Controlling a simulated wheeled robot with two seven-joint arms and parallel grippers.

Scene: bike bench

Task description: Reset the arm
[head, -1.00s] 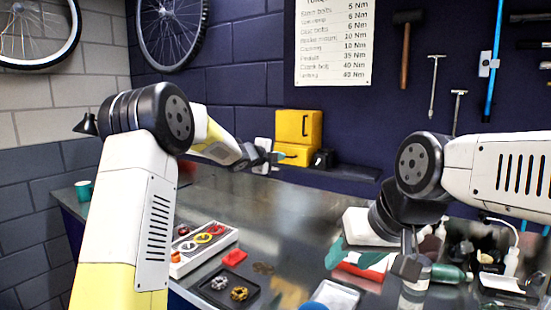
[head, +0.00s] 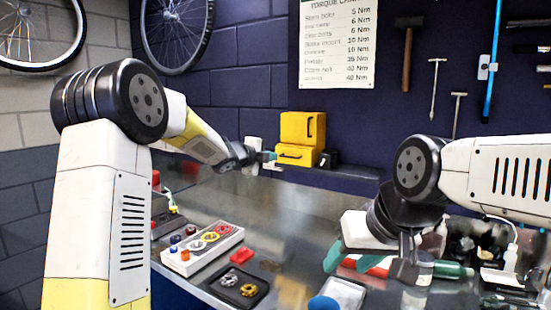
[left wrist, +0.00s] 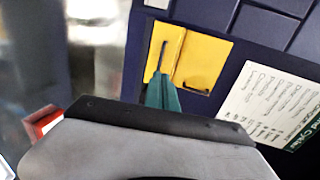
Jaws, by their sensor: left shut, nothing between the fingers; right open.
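My left arm comes in from the left, and its gripper (head: 268,157) is over the back of the bench, in front of the yellow cabinet (head: 300,139) in the head view. Its teal fingers (left wrist: 165,92) are together and empty in the left wrist view, with the yellow cabinet (left wrist: 187,57) behind them. I cannot tell the gap between fingers and cabinet. My right gripper (head: 345,264) is low over the right part of the bench, teal fingers apart, near a red and white item (head: 377,270). Part of it is hidden by its own wrist.
A white tray (head: 203,250) of coloured rings and a dark tray (head: 238,285) with metal parts lie at the front. A torque chart (head: 338,45) and tools hang on the wall.

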